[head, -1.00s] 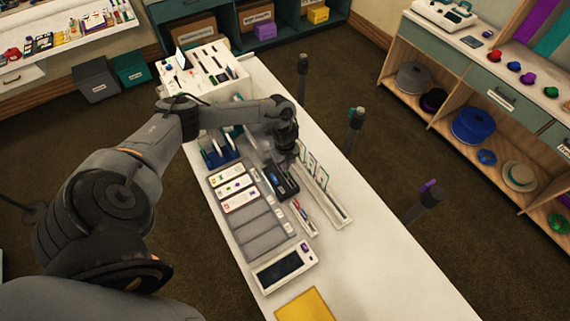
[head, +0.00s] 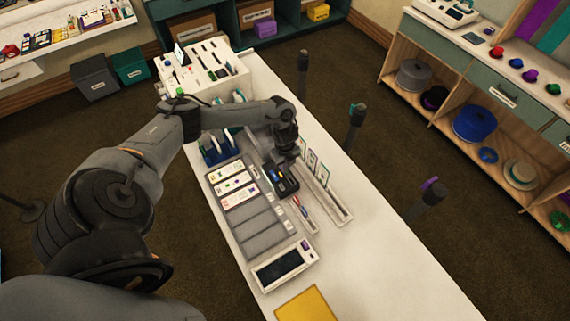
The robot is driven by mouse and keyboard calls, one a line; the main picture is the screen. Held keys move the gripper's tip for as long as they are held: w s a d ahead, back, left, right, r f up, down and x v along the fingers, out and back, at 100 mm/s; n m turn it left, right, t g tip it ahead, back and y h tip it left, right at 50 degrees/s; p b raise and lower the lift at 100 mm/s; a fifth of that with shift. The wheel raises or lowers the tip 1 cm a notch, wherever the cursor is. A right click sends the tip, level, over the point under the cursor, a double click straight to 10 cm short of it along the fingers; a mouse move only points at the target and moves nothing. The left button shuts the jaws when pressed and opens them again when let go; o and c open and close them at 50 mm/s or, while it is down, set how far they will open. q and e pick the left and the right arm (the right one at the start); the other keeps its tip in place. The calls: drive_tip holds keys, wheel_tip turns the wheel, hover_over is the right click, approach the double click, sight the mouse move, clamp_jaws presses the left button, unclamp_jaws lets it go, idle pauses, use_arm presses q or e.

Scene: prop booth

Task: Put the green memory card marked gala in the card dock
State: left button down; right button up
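My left arm reaches across the white table from the left. Its gripper (head: 286,154) hangs just behind a small black device with a blue patch (head: 283,184); this may be the card dock, but I cannot read any label. The gripper's fingers are too small and dark to tell whether they are open or hold anything. A long white rack (head: 335,203) beside it holds several upright cards with green and dark edges (head: 312,160). I cannot make out which card is marked gala. My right gripper is not in view.
A grey tray (head: 262,222) with white labelled cards lies left of the device. A white unit with a dark screen (head: 283,268) and a yellow pad (head: 305,306) lie nearer. Blue holders (head: 217,149) and a slotted white block (head: 207,70) stand behind. The table's right side is clear.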

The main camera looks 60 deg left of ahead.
use_arm(q)
drive_tip(key=shift+f, duration=0.15)
idle(0.3)
drive_tip(key=c, duration=1.2)
unclamp_jaws()
drive_tip(key=shift+r, duration=0.55)
wheel_tip(320, 180, up, 10)
drive_tip(key=shift+f, duration=0.1)
